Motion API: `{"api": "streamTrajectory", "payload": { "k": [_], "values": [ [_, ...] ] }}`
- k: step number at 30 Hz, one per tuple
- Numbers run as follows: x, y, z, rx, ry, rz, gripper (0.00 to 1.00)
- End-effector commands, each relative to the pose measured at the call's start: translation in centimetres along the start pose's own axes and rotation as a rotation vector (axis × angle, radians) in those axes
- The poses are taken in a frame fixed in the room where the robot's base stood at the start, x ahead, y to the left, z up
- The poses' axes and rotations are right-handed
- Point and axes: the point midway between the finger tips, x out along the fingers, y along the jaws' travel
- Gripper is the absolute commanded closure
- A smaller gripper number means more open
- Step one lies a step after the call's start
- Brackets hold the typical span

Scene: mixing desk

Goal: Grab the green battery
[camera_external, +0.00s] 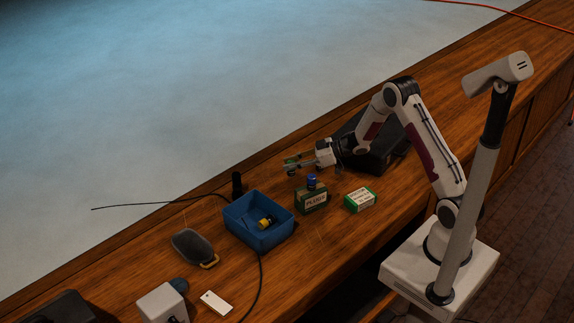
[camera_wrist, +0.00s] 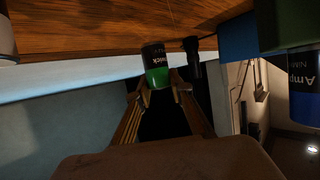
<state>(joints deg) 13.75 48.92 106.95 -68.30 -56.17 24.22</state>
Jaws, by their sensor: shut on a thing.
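The green battery (camera_wrist: 156,66) has a green body and a dark end with pale lettering. In the wrist view it sits between the two fingertips of my gripper (camera_wrist: 160,84), which is shut on it. In the external view my gripper (camera_external: 300,164) is above the desk, left of the black case, and the green battery (camera_external: 291,160) is a small green patch at its fingertips. The fingers partly hide the battery.
A blue bin (camera_external: 244,236) holds a yellow item. A green box (camera_external: 310,201) with a blue battery (camera_external: 312,181) on top and a white-green box (camera_external: 360,200) stand near my gripper. A black cylinder (camera_external: 237,185) stands by the bin. A black case (camera_external: 378,145) lies behind.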

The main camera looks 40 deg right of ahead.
Motion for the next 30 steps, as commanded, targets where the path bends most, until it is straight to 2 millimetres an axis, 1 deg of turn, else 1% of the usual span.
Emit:
{"api": "streamTrajectory", "payload": {
  "k": [1, 6, 12, 18, 30],
  "values": [
    [-0.3, 0.0, -0.8, -0.003, 0.002, 0.001, 1.0],
    [-1.1, 0.0, -2.8, -0.002, 0.001, 0.001, 1.0],
    [-1.8, 0.0, -4.4, -0.001, 0.002, 0.0, 1.0],
    [-2.1, 0.0, -5.1, 0.0, 0.001, 0.0, 1.0],
    [-2.1, 0.0, -5.1, 0.0, 0.001, 0.0, 1.0]
  ]
}}
